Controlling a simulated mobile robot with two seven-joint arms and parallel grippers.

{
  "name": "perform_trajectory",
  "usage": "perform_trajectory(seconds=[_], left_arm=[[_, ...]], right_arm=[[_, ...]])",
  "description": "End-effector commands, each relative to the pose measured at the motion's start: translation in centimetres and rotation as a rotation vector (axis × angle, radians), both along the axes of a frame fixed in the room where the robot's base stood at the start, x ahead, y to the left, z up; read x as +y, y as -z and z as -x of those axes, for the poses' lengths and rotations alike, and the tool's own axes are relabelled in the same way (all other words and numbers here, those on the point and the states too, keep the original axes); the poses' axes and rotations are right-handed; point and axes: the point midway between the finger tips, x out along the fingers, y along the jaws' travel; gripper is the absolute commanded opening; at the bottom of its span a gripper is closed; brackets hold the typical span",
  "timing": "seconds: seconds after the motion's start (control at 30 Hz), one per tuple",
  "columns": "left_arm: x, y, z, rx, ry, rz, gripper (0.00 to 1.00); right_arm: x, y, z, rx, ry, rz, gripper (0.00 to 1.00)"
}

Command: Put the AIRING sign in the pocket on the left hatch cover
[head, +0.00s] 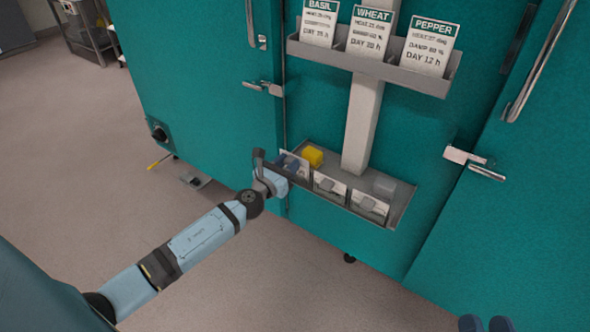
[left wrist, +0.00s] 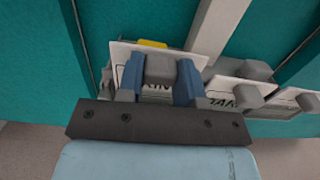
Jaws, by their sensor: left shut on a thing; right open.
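My left gripper (head: 288,167) is at the left end of a low grey tray (head: 399,207). In the left wrist view its two blue fingers (left wrist: 160,78) are shut on the grey grip block of a white sign (left wrist: 122,52). The sign's lettering is partly covered and I cannot read it whole. Two more white signs with grey grip blocks, a middle one (head: 328,189) and a right one (head: 369,206), stand in the tray to the right. My right gripper (head: 485,324) shows only its blue fingertips at the bottom edge, apart and empty. I cannot make out the left hatch cover's pocket.
A yellow block (head: 313,156) sits in the tray behind the signs. Above, a grey rack (head: 376,68) on a post holds BASIL, WHEAT and PEPPER cards. Teal chamber doors with metal handles (head: 541,62) flank it. Floor at left is mostly clear, with a pedal (head: 195,180).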

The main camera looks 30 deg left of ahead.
Motion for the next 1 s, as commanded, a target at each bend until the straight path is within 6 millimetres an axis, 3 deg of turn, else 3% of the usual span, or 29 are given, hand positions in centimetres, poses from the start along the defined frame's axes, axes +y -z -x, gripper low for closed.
perform_trajectory(seconds=[0.47, 1.0], left_arm=[[0.0, -0.2, 0.0, 0.000, 0.000, 0.000, 0.09], [0.0, -2.3, 0.0, 0.000, 0.000, 0.000, 0.09]], right_arm=[[0.0, -0.2, 0.0, 0.000, 0.000, 0.000, 0.43], [0.0, -2.2, 0.0, 0.001, 0.000, 0.000, 0.43]])
